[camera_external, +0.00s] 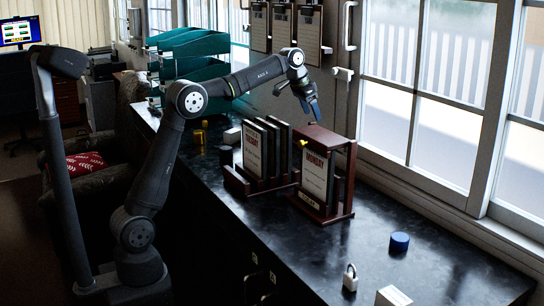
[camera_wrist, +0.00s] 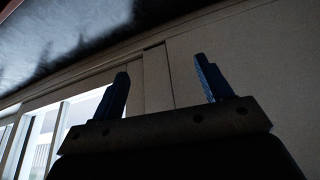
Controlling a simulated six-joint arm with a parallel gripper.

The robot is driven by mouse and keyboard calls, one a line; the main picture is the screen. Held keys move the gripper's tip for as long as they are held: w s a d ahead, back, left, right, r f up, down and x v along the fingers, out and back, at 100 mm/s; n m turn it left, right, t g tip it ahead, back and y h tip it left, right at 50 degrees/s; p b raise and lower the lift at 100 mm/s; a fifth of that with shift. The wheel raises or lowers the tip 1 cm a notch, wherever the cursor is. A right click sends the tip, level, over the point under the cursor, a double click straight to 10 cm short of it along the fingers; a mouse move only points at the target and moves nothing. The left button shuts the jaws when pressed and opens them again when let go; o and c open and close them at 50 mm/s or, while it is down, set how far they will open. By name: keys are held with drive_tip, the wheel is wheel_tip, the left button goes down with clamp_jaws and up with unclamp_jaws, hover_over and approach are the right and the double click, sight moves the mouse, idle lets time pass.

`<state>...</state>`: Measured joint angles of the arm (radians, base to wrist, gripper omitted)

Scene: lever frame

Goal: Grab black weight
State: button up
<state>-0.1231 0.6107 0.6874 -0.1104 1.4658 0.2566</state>
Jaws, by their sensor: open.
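I cannot make out a black weight clearly in either view; dark objects blend into the black countertop (camera_external: 375,215). My gripper (camera_external: 313,110) hangs pointing down above and behind the right wooden frame (camera_external: 348,180), near the window wall. In the wrist view my gripper (camera_wrist: 163,85) shows two blue fingers spread wide apart. Nothing is between them. The right wooden frame holds a dark, book-like block with a white label (camera_external: 315,172), and a small yellow piece (camera_external: 303,142) shows at its top.
A left wooden stand (camera_external: 237,182) holds several dark upright blocks. On the counter are a blue cylinder (camera_external: 399,242), a padlock (camera_external: 350,278), a white box (camera_external: 393,296) and yellow cylinders (camera_external: 200,135). Teal trays (camera_external: 190,45) stand behind. Clipboards (camera_external: 283,28) hang on the wall.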

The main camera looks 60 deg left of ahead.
drive_tip(key=m+g, duration=0.5)
drive_tip(key=m, duration=1)
hover_over(226, 148)
drive_tip(key=a, duration=0.1)
drive_tip(key=f, duration=0.2)
drive_tip(key=shift+y, duration=0.4)
wheel_tip(226, 148, down, 11)
drive_tip(key=shift+a+r, duration=0.1)
drive_tip(key=shift+d+f, duration=0.25)
drive_tip(key=shift+f, duration=1.1)
drive_tip(key=shift+d+f, duration=0.2)
drive_tip(key=shift+f, duration=1.1)
drive_tip(key=c, duration=1.3)
drive_tip(key=shift+r, duration=0.1)
